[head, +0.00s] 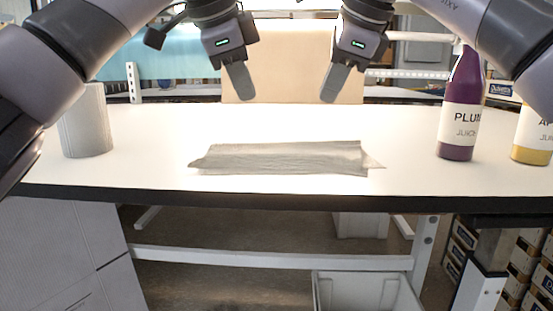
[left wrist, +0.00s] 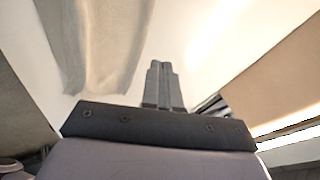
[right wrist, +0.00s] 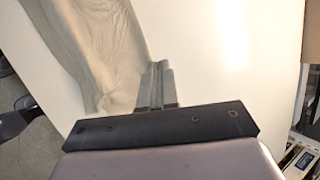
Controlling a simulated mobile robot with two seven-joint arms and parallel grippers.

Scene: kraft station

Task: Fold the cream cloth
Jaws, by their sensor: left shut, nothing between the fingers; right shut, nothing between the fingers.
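The cream cloth (head: 280,158) lies on the white table as a long flat strip running left to right, close to the front edge. It looks folded, with layers showing and corners sticking out at both ends. It also shows in the left wrist view (left wrist: 95,45) and in the right wrist view (right wrist: 95,45). My left gripper (head: 241,98) is shut and empty, above the table behind the cloth. My right gripper (head: 328,98) is shut and empty, also above and behind the cloth, to the right. Neither gripper touches the cloth.
A grey cylinder (head: 86,122) stands at the left of the table (head: 150,170). A purple plum juice bottle (head: 459,120) and a yellow-based bottle (head: 532,135) stand at the right. The table is clear around the cloth. A tan panel (head: 290,88) rises behind.

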